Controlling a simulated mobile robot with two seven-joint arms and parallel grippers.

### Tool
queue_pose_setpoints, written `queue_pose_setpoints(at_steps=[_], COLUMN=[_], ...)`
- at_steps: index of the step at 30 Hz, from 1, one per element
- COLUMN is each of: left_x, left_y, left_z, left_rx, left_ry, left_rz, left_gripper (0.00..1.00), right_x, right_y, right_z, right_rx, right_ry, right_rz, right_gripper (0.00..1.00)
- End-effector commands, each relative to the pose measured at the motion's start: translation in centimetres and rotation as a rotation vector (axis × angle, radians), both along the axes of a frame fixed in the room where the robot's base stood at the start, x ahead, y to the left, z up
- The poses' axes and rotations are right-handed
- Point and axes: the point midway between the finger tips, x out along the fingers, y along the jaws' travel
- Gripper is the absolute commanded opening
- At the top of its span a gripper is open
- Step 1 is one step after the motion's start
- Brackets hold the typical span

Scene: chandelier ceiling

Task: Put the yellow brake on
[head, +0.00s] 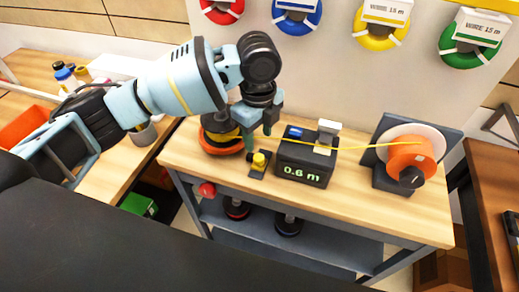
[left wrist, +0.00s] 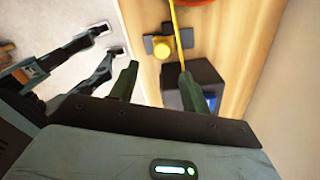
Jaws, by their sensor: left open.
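The yellow brake (head: 259,160) is a small yellow knob on a dark base plate on the bench, just left of the length meter (head: 306,158), which reads 0.6 m. In the left wrist view the yellow knob (left wrist: 161,48) lies just beyond the fingertips. My left gripper (head: 258,134) is open and empty, pointing down above the brake and apart from it. A yellow wire (head: 348,148) runs from the orange reel (head: 408,158) through the meter and past the brake towards the left spool (head: 221,136), partly hidden by my gripper. My right gripper is not in view.
Coloured wire coils, including a yellow one (head: 379,28), hang on the wall behind the bench (head: 360,207). The bench front between meter and reel is clear. A cup (head: 143,134) stands on the left table. Dark round spools sit on the shelf below.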

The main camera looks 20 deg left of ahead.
Motion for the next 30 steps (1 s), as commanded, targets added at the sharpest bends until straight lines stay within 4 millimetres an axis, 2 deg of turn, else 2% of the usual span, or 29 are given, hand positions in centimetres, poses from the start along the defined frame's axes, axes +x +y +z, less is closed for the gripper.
queue_pose_setpoints(at_steps=[4, 9, 15, 27, 30], left_x=[0.0, 0.0, 0.0, 0.0, 0.0], left_y=[0.1, 0.1, 0.1, 0.1, 0.1], left_z=[-2.0, -4.6, -6.8, -7.4, -7.4], left_rx=[0.003, 0.003, 0.002, 0.001, 0.001], left_ry=[0.004, 0.004, 0.001, 0.0, 0.0], left_rz=[0.002, 0.002, 0.001, 0.001, 0.001], left_gripper=[0.47, 0.47, 0.47, 0.47, 0.34], right_x=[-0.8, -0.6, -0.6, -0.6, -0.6], right_y=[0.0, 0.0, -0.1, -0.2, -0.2], right_z=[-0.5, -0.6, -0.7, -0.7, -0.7], right_rx=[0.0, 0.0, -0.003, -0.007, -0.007], right_ry=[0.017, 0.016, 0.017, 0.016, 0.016], right_rz=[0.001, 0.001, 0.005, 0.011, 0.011], right_gripper=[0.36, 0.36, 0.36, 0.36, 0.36])
